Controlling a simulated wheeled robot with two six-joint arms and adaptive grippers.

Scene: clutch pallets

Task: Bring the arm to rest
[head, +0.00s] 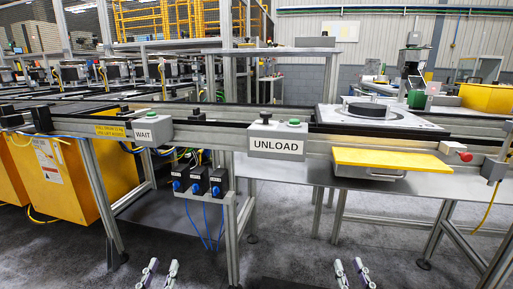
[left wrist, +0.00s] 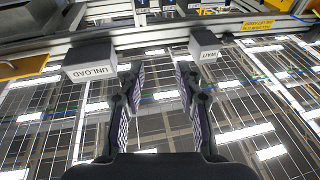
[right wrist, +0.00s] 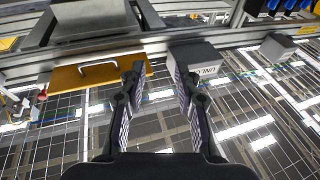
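My left gripper (head: 158,272) is low at the bottom of the head view, in front of the conveyor frame. In the left wrist view its two fingers (left wrist: 158,90) stand apart with nothing between them. My right gripper (head: 354,272) is at the same height further right. In the right wrist view its fingers (right wrist: 160,90) are also apart and empty. Neither gripper touches anything. The task names no other object.
A conveyor rail carries a WAIT box (head: 153,131), an UNLOAD box (head: 278,140) and a yellow plate (head: 390,160). A pallet with a dark disc (head: 370,111) is on the conveyor. Yellow bins (head: 72,185) stand at left. Floor around the grippers looks clear.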

